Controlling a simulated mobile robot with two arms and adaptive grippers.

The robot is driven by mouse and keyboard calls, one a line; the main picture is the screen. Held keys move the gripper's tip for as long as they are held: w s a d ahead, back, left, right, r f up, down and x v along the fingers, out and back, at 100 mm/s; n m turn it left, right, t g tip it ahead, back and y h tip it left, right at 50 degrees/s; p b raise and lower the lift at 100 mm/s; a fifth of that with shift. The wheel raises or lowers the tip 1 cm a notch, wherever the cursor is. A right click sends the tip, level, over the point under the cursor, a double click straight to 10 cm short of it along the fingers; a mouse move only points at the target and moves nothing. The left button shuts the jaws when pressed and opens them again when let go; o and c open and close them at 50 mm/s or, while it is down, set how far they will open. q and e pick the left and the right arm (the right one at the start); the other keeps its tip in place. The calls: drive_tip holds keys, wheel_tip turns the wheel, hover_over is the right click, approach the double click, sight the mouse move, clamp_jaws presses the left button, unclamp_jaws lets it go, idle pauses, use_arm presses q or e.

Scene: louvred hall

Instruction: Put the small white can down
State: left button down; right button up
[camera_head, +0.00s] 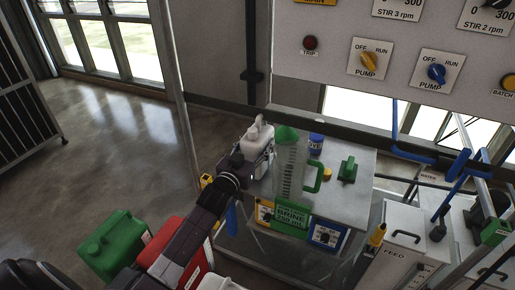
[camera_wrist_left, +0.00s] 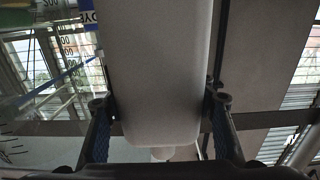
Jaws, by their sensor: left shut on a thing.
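The small white can (camera_head: 258,138), with a handle and spout on top, is at the left edge of the grey table (camera_head: 352,207) in the head view. My left gripper (camera_head: 243,166) is shut on it. In the left wrist view the can (camera_wrist_left: 158,70) fills the middle, between the two fingers of the gripper (camera_wrist_left: 160,102). The can's base is hidden in the head view, so I cannot tell whether it touches the table. My right gripper is not in view.
A clear measuring jug (camera_head: 291,172) with a green handle stands right beside the can, with a green funnel (camera_head: 286,134) at its top. A blue dye pot (camera_head: 316,142), a yellow cap and a green block (camera_head: 347,169) stand farther right. Green (camera_head: 117,246) and red cans are at lower left.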

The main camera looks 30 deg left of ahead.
use_arm(q)
drive_tip(key=shift+f, duration=0.8)
drive_tip(key=c, duration=0.9)
unclamp_jaws()
drive_tip(key=shift+f, duration=0.2)
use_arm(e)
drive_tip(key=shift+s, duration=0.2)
use_arm(q)
drive_tip(key=shift+o, duration=0.2)
drive_tip(key=s+b, duration=0.1)
drive_tip(key=s, duration=1.1)
drive_tip(key=shift+d, duration=0.4)
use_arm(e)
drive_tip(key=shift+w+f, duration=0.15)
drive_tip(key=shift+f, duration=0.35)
